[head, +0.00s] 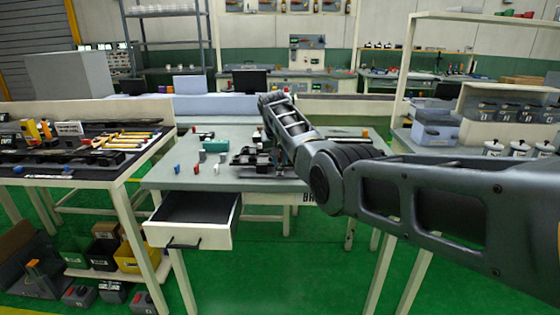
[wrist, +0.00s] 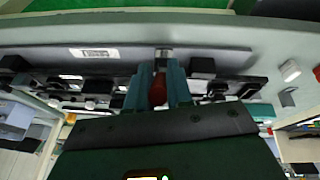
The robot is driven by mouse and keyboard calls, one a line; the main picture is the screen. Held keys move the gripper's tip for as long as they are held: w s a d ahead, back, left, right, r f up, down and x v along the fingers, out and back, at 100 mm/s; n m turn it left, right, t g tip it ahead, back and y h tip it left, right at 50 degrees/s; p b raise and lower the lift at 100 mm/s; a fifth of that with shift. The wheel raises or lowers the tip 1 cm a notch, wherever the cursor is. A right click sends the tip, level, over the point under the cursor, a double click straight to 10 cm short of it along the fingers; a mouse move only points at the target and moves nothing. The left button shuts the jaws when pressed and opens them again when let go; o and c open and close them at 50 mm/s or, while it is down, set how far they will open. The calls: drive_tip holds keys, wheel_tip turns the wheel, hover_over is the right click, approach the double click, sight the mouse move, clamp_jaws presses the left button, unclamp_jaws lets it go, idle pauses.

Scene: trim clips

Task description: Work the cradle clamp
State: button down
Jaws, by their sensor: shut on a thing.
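My gripper (wrist: 161,72) shows in the wrist view with its two teal fingers closed on a red handle (wrist: 158,90). A small metal piece stands just beyond the fingertips. The handle is at the dark cradle fixture, whose black blocks (wrist: 202,66) spread to both sides of the fingers. In the head view the black fixture (head: 250,158) sits on the middle worktable (head: 165,178). My arm covers its right part, and the grip itself is mostly hidden there. How far the clamp is open or closed I cannot tell.
An open, empty drawer (head: 195,211) juts from the worktable's front left. Small red, blue and white pieces and a green block (head: 215,145) lie left of the fixture. A tool bench (head: 100,171) stands at left. A shelf with grey bins (head: 495,107) stands at right.

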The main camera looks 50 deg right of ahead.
idle(0.4)
drive_tip(key=c, duration=1.1)
unclamp_jaws()
drive_tip(key=shift+w, duration=0.1)
drive_tip(key=v, duration=0.7)
drive_tip(key=shift+r, duration=0.3)
